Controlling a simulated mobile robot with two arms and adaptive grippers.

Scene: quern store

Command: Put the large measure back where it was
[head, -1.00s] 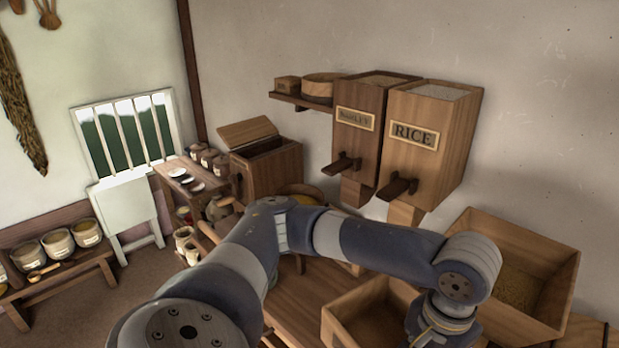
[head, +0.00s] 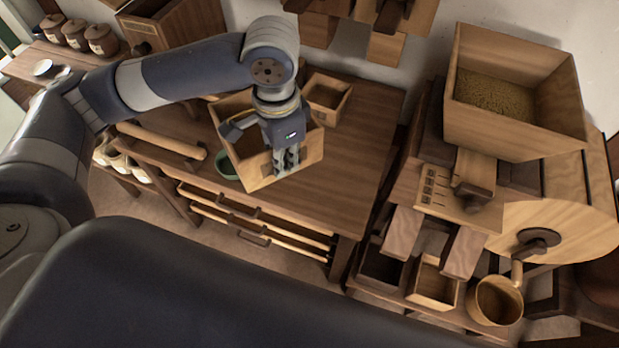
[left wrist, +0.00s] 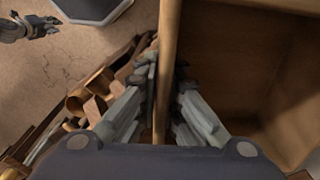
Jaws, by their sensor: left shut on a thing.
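The large measure, an open square wooden box (head: 308,150), is in the head view in front of the wooden table's middle. My left gripper (head: 287,160) is shut on one of its side walls, fingers pointing down. The measure overlaps the table's front edge in the picture; I cannot tell its exact height above the top. The left wrist view shows the wall of the measure (left wrist: 168,40) between the fingers of my left gripper (left wrist: 163,100), with the box's inside to the right. My right gripper (left wrist: 38,28) is small at the upper left there; its jaw state is unclear.
A smaller wooden box (head: 328,96) stands on the table (head: 350,150) just behind the measure. A green bowl (head: 227,166) shows beside its left side. The table's right part is clear. A mill with a grain hopper (head: 515,95) stands to the right.

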